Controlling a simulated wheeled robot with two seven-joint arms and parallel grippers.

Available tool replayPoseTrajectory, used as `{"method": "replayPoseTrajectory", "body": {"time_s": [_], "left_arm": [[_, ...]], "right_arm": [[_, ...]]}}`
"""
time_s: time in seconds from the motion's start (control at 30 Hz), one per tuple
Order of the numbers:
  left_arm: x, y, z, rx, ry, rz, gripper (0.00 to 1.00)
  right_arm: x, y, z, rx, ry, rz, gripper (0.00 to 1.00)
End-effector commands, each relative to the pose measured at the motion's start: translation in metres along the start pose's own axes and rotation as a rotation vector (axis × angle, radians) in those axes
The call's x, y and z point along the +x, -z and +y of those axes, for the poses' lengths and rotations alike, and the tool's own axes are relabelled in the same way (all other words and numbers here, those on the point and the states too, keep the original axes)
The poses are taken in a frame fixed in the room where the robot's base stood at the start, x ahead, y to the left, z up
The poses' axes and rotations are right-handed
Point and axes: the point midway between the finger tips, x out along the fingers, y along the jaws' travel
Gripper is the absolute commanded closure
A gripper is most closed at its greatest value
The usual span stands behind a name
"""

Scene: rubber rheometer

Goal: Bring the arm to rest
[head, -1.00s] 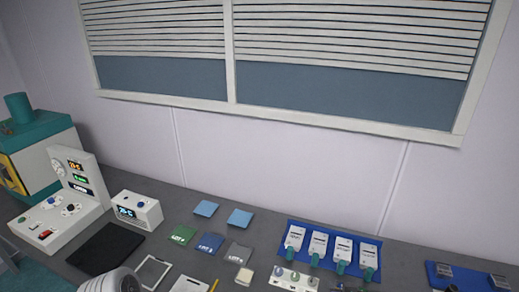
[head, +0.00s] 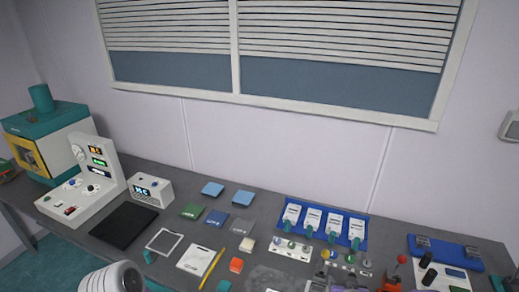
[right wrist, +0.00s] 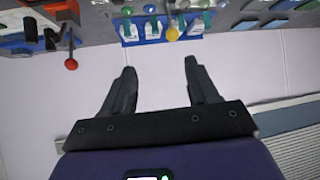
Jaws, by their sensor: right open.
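My right gripper (right wrist: 159,66) shows in the right wrist view, with its two dark fingers spread wide apart and nothing between them. Behind the fingers is bare pale wall. The bench and its things run along the top of that view, apart from the fingertips. My left gripper is not in the head view.
On the grey bench stand a white instrument panel (head: 75,195), a teal oven-like machine (head: 45,135), a small display box (head: 150,190), a black mat (head: 123,225) and a blue rack (head: 298,232) of white units. A red-knobbed lever shows in the right wrist view (right wrist: 71,63). Small items crowd the front right.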

Motion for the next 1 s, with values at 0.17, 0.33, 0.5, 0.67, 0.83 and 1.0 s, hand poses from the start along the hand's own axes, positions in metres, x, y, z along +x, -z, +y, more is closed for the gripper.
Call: {"method": "replayPoseTrajectory", "body": {"time_s": [0.17, 0.33, 0.5, 0.67, 0.83, 1.0], "left_arm": [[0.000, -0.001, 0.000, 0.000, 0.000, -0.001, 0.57], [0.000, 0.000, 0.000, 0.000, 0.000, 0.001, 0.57], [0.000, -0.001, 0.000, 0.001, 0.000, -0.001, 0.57], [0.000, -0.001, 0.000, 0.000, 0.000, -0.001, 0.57], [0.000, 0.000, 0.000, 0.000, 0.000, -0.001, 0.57], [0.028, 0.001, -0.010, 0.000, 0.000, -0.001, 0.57]], "right_arm": [[0.016, -0.047, -0.014, -0.006, 0.037, -0.127, 0.41], [0.027, -0.100, -0.029, 0.004, 0.083, -0.269, 0.41], [0.029, -0.170, -0.048, 0.040, 0.141, -0.458, 0.41], [0.016, -0.246, -0.074, 0.109, 0.214, -0.676, 0.41], [-0.013, -0.312, -0.104, 0.207, 0.292, -0.893, 0.41], [-0.004, -0.348, -0.114, 0.235, 0.316, -0.943, 0.41]]}}
